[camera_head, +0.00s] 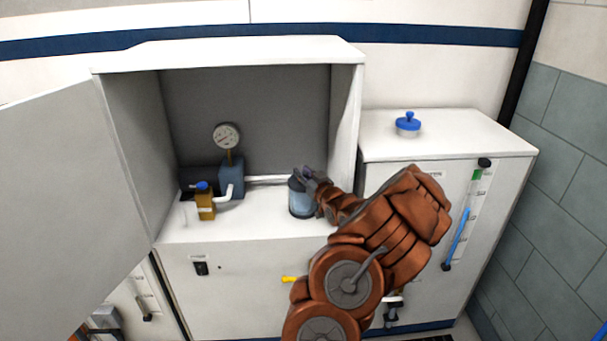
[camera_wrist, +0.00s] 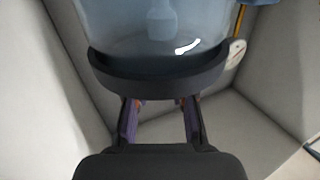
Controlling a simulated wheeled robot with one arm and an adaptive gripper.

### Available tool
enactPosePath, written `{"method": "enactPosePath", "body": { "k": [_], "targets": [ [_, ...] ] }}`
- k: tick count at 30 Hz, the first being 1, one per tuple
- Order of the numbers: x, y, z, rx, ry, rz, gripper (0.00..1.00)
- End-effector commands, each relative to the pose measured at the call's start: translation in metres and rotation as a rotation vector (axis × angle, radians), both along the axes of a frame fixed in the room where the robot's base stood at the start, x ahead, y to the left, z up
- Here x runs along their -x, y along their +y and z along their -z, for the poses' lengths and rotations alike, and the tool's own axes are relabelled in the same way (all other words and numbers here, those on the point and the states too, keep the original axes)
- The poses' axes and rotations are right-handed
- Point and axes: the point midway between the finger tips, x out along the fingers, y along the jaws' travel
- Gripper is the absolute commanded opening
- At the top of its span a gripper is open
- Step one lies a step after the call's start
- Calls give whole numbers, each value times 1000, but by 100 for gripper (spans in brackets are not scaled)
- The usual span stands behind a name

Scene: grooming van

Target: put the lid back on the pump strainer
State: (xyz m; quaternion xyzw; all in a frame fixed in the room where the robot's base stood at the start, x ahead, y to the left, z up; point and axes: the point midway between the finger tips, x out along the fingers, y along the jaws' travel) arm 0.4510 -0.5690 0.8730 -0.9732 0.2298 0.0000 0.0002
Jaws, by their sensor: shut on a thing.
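The pump strainer (camera_head: 302,202) is a clear bluish bowl on the cabinet floor, right of the pump. In the wrist view, which looks upside down, its bowl (camera_wrist: 150,30) fills the top. A dark round lid (camera_wrist: 155,80) meets the bowl's rim, with no clear gap; I cannot tell whether it is fully seated. My gripper (camera_head: 307,176) reaches in from the right at the strainer's top. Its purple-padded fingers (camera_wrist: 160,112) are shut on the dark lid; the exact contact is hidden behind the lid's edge.
Left of the strainer stand a blue-grey pump block (camera_head: 231,181) with a gauge (camera_head: 227,136) and an amber bottle (camera_head: 205,204). The cabinet's side wall (camera_head: 346,125) stands close right; its door (camera_head: 65,200) is open.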

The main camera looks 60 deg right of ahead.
Motion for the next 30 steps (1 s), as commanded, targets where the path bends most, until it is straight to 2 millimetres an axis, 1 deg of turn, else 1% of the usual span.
{"method": "enactPosePath", "body": {
  "k": [16, 17, 18, 25, 30],
  "targets": [
    [0, 0, 6, 0, 0, 0, 0],
    [0, 0, 6, 0, 0, 0, 25],
    [0, 0, 5, 0, 0, 0, 29],
    [0, 0, 5, 0, 0, 0, 53],
    [0, 0, 5, 0, 0, 0, 53]
  ]
}}
